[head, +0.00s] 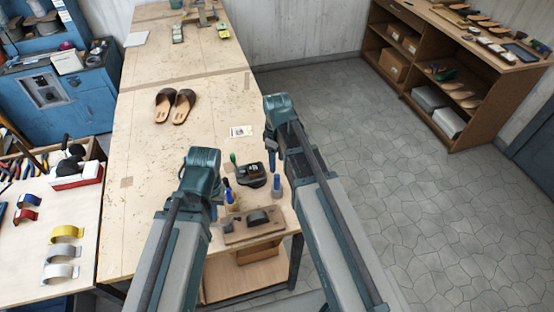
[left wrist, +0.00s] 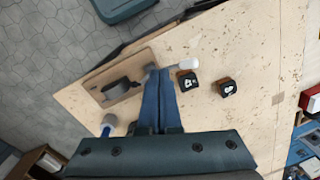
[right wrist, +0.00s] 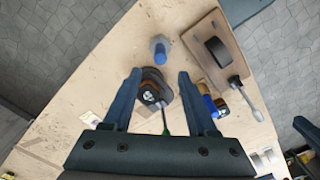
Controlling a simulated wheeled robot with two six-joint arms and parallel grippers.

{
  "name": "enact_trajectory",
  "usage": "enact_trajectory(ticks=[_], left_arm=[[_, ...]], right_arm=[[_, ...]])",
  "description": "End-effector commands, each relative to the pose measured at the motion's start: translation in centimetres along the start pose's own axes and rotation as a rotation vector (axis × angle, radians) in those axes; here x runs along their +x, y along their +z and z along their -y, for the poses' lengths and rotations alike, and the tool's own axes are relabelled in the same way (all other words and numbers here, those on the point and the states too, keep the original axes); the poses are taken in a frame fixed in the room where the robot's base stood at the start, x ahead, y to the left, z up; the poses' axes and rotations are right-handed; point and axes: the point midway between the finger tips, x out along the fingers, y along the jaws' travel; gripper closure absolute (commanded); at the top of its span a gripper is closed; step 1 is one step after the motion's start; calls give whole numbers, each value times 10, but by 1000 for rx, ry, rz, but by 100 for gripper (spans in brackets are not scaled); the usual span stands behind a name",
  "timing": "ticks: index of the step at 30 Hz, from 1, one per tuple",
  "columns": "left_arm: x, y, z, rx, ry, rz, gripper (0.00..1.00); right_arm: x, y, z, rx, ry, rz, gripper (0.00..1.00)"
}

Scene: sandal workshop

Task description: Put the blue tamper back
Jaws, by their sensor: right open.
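The blue tamper (head: 277,188) has a blue handle and a pale grey base and appears to stand upright near the table's right edge. It also shows in the left wrist view (left wrist: 108,127) and at the top of the right wrist view (right wrist: 161,50). My right gripper (right wrist: 157,73) is open and empty, above a dark piece with an orange-brown part (right wrist: 150,92); the tamper shows beyond its fingertips, apart from them. My left gripper (left wrist: 160,70) has its fingers together with nothing visible between them.
A wooden board (head: 236,237) with a dark curved block lies at the table's front edge. A mallet with a pale handle (right wrist: 257,112) lies beside it. Brown sandals (head: 175,106) and a small card (head: 241,131) lie farther back.

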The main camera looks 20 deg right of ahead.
Motion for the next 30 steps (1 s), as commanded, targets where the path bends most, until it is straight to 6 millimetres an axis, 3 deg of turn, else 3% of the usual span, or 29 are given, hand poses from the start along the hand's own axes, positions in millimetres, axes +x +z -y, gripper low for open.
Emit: enact_trajectory(ticks=[3,5,12,17,21,30], left_arm=[[0,0,0,0,0,0,100],[0,0,0,0,0,0,100],[0,0,0,0,0,0,100],[0,0,0,0,0,0,100],[0,0,0,0,0,0,100],[0,0,0,0,0,0,100]], right_arm=[[0,0,3,4,0,1,42],[0,0,16,26,1,7,42],[0,9,120,280,32,57,42],[-1,19,164,429,62,75,42],[-1,22,177,490,76,81,42],[-1,22,177,499,76,81,42]])
